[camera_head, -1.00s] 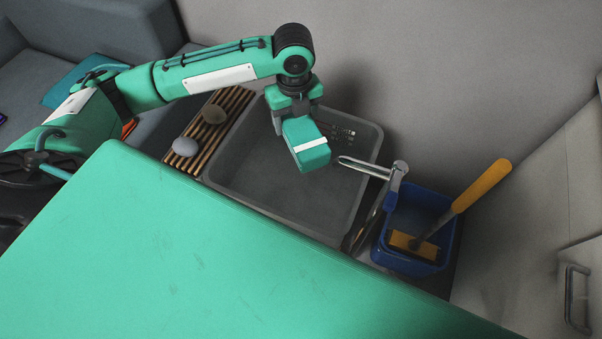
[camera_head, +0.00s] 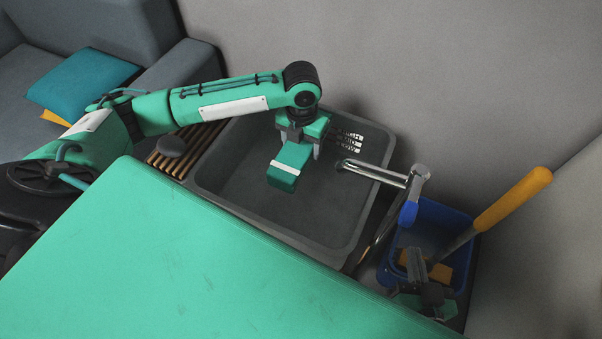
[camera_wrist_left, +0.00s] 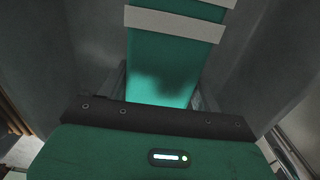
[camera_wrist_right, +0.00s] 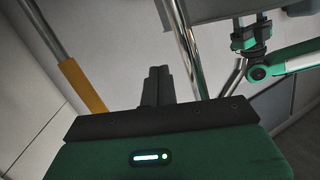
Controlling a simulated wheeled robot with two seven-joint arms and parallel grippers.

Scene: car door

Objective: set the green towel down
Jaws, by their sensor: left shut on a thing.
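The green towel (camera_head: 288,166) is a folded block with a pale band. My left gripper (camera_head: 299,136) is shut on it and holds it over the grey basin (camera_head: 345,247). In the left wrist view the towel (camera_wrist_left: 172,58) lies between the fingers and shows two pale bands. From the head view I cannot tell whether its lower end touches the basin floor. My right gripper (camera_head: 416,264) is at the blue bucket. In the right wrist view its fingers (camera_wrist_right: 156,86) are together with nothing visible between them.
A chrome faucet (camera_head: 385,174) reaches over the basin's right side. The blue bucket (camera_head: 438,213) holds an orange-handled tool (camera_head: 512,198). A slatted rack (camera_head: 196,143) with a grey stone (camera_head: 171,145) is left of the basin. A large green surface (camera_head: 190,260) fills the foreground.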

